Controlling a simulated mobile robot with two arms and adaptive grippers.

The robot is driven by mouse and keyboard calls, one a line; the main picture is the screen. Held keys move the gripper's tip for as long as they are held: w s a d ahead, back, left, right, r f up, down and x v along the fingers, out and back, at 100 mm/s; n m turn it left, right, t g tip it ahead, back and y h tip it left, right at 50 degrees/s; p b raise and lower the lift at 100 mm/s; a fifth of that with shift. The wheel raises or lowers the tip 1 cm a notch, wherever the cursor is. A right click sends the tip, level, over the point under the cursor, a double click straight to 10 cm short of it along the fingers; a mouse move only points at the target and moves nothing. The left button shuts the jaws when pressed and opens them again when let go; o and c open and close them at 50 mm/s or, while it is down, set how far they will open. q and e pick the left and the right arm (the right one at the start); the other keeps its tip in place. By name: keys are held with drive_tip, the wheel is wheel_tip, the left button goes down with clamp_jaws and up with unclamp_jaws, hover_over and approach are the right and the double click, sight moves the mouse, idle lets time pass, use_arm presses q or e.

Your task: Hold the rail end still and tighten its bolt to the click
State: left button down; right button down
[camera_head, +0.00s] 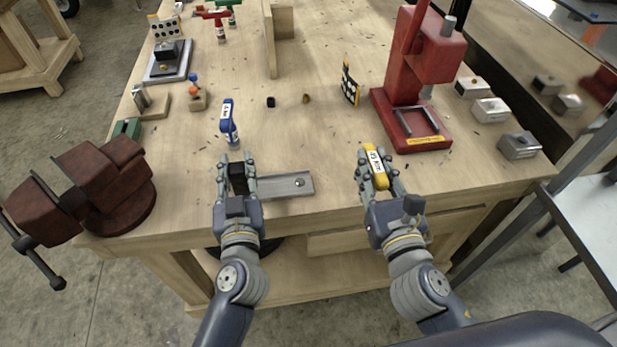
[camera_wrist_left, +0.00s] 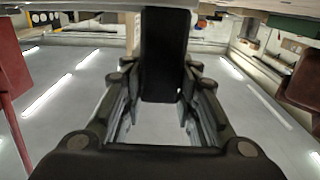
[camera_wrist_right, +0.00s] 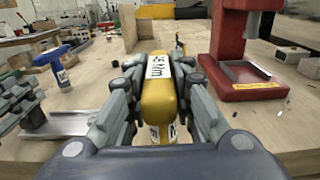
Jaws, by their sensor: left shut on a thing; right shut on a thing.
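A grey metal rail (camera_head: 285,185) lies near the front edge of the bench, with a small round bolt-like spot (camera_head: 299,182) near its right end. My left gripper (camera_head: 236,163) is shut on a black block (camera_head: 238,179) at the rail's left end; the block also fills the middle of the left wrist view (camera_wrist_left: 165,55). The fingers hide how block and rail meet. My right gripper (camera_head: 374,158) is shut on a yellow tool (camera_head: 377,168) with a white label, held to the right of the rail and apart from it. The tool also shows in the right wrist view (camera_wrist_right: 158,95).
A blue labelled tool (camera_head: 229,125) stands behind my left gripper. A red press (camera_head: 412,75) stands at the right, a dark red vise (camera_head: 105,180) at the left front corner. Red and green tools (camera_head: 218,22) stand at the back. Mid-bench is mostly clear.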

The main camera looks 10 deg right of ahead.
drive_tip(key=shift+r, duration=0.1)
drive_tip(key=w+a+r+n+g+y, duration=0.2)
drive_tip(key=w+a+n+g+y, duration=0.1)
drive_tip(key=a+n+y, duration=0.3)
drive_tip(key=w+a+r+n+g+y, duration=0.3)
drive_tip(key=a+n+g+y, duration=0.3)
drive_tip(key=y, duration=0.3)
drive_tip(key=shift+w+a+r+y, duration=0.2)
drive_tip(key=shift+w+a+y, duration=0.1)
drive_tip(key=shift+w+a, duration=0.3)
drive_tip(key=shift+d+f, duration=0.1)
drive_tip(key=shift+f, duration=0.05)
drive_tip(key=shift+f, duration=3.15)
drive_tip(key=shift+m+t, duration=0.3)
drive_tip(key=shift+t, duration=0.1)
